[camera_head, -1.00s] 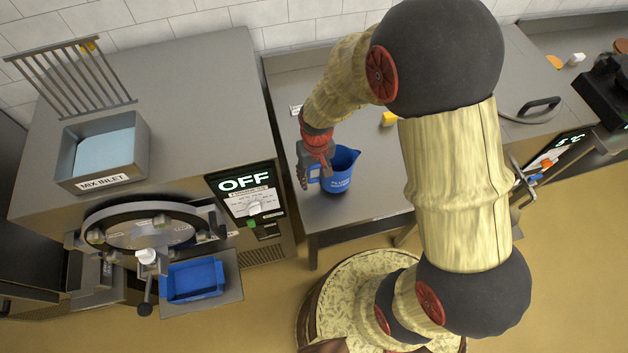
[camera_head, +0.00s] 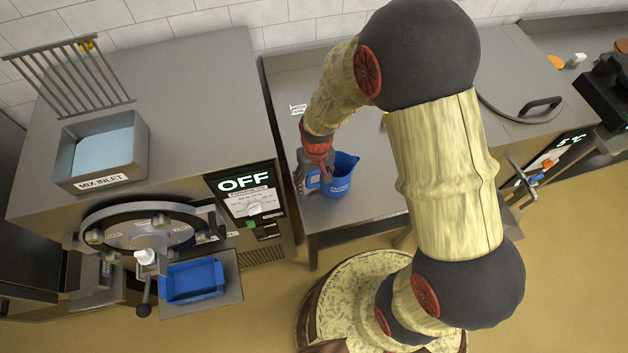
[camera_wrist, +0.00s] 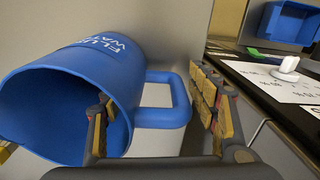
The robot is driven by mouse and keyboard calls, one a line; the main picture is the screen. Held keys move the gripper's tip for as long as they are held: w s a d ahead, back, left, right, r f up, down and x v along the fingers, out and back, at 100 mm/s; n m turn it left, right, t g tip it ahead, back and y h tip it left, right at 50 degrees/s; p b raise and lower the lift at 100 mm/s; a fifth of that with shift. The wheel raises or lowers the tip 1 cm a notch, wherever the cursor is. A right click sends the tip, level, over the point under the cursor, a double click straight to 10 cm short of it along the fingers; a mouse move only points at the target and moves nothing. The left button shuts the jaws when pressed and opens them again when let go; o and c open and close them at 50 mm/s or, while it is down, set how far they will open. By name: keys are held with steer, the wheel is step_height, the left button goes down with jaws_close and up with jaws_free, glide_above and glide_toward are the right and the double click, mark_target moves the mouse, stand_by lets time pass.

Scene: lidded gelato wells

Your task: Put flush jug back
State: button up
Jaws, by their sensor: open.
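The blue flush jug (camera_head: 340,178), lettered in white, stands upright on the metal counter (camera_head: 365,208) near its front left. Its handle points left. My gripper (camera_head: 304,180) is open at the handle side of the jug. In the wrist view the jug (camera_wrist: 60,75) fills the left, with its open mouth facing the camera. The handle (camera_wrist: 178,100) lies between the spread fingers of my gripper (camera_wrist: 155,95). One finger overlaps the jug's mouth and the other is beyond the handle. I cannot tell whether either finger touches the jug.
A machine with an OFF display (camera_head: 243,183) and a round front door stands left of the counter. A blue tray (camera_head: 193,280) sits below that door. A small label card (camera_head: 298,109) lies on the counter behind my gripper. A lid with a black handle (camera_head: 540,106) is at right.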

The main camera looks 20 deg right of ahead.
steer(key=r, duration=0.6)
steer(key=r+p, duration=0.1)
steer(key=r, duration=0.5)
steer(key=shift+d+r+p, duration=0.2)
steer(key=shift+r+p, duration=0.1)
steer(key=s+d+r+t, duration=0.2)
steer(key=s+r, duration=0.2)
steer(key=r, duration=0.4)
steer(key=s+d+r+m+t, duration=0.1)
steer(key=s+d+r, duration=0.1)
steer(key=s+r, duration=0.3)
steer(key=s+d+r+t, duration=0.2)
steer(key=s+r, duration=0.3)
steer(key=r, duration=0.5)
steer(key=shift+s+d+r+t, duration=0.15)
steer(key=shift+r+t, duration=0.15)
